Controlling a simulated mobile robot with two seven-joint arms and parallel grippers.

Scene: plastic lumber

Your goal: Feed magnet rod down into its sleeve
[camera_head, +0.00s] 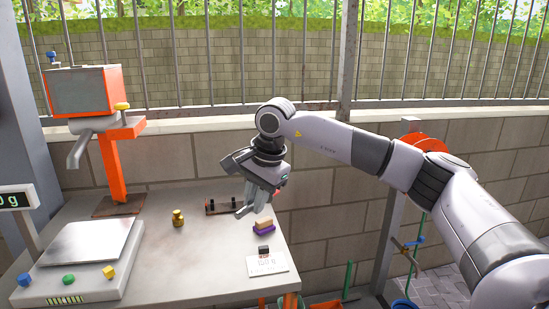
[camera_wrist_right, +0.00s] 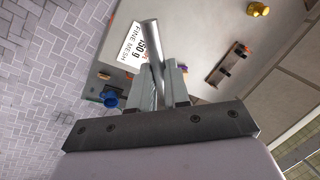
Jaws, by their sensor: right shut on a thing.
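My right gripper (camera_head: 252,208) hangs above the back right of the table, pointing down. In the right wrist view its fingers (camera_wrist_right: 162,88) are shut on a plain grey rod (camera_wrist_right: 152,48), which I take for the magnet rod. The rod sticks out past the fingertips and leans a little from the gripper's line. A dark rack (camera_head: 222,205) with two black uprights lies on the table beside the gripper; it also shows in the right wrist view (camera_wrist_right: 228,66), empty. I cannot pick out the sleeve for certain. My left gripper is out of view.
A brush-like block (camera_head: 264,226) with a purple base and a white card (camera_head: 265,264) lie near the table's right edge. A brass weight (camera_head: 178,218) stands mid-table. A scale (camera_head: 85,250) and an orange stand (camera_head: 115,165) are at left. The table's front middle is clear.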

